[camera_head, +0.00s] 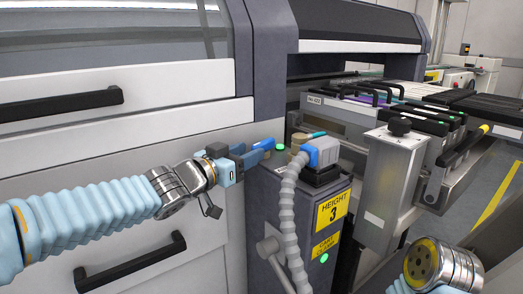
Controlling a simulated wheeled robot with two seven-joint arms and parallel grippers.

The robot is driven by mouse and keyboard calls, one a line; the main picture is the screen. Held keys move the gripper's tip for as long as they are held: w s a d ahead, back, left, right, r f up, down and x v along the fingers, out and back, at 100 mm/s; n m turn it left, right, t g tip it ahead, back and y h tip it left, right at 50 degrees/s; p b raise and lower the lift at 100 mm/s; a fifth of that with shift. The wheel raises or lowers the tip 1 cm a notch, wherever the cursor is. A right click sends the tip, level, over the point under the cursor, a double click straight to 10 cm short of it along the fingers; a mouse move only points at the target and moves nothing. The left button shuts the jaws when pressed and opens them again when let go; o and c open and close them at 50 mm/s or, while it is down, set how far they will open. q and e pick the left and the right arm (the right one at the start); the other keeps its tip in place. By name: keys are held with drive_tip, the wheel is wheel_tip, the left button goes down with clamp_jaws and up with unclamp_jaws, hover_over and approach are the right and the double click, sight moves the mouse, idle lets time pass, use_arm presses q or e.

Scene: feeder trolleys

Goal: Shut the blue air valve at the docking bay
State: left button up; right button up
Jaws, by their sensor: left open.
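The docking bay post (262,205) is a dark grey column with a yellow "HEIGHT 3" label. On its top, a short teal-blue lever (314,134) lies beside a brass-coloured body (298,141); this looks like the air valve, partly hidden behind a grey connector (324,150). My left gripper (268,147) reaches in from the left with blue fingers just left of the post top. It is open, holds nothing visible, and is apart from the lever. My right gripper is out of view; only part of my right arm shows at lower right.
A ribbed grey hose (290,220) with a blue collar drops from the connector down the post front. A metal bracket (388,185) and feeder trolley stand right. White machine panels with black handles (135,262) fill the left.

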sight(261, 142)
use_arm(q)
drive_tip(key=x, duration=0.5)
drive_tip(key=shift+w+d, duration=0.3)
clamp_jaws()
drive_tip(key=shift+r+p, duration=0.1)
drive_tip(key=shift+p, duration=0.25)
drive_tip(key=m+g+h+p, duration=0.1)
drive_tip(key=p, duration=0.5)
drive_tip(key=shift+w+a+r, duration=0.1)
drive_tip(key=shift+a+r, duration=0.05)
drive_tip(key=shift+r, duration=0.1)
drive_tip(key=shift+f+g+h, duration=0.15)
drive_tip(key=shift+g+h, duration=0.15)
drive_tip(key=shift+f, duration=0.25)
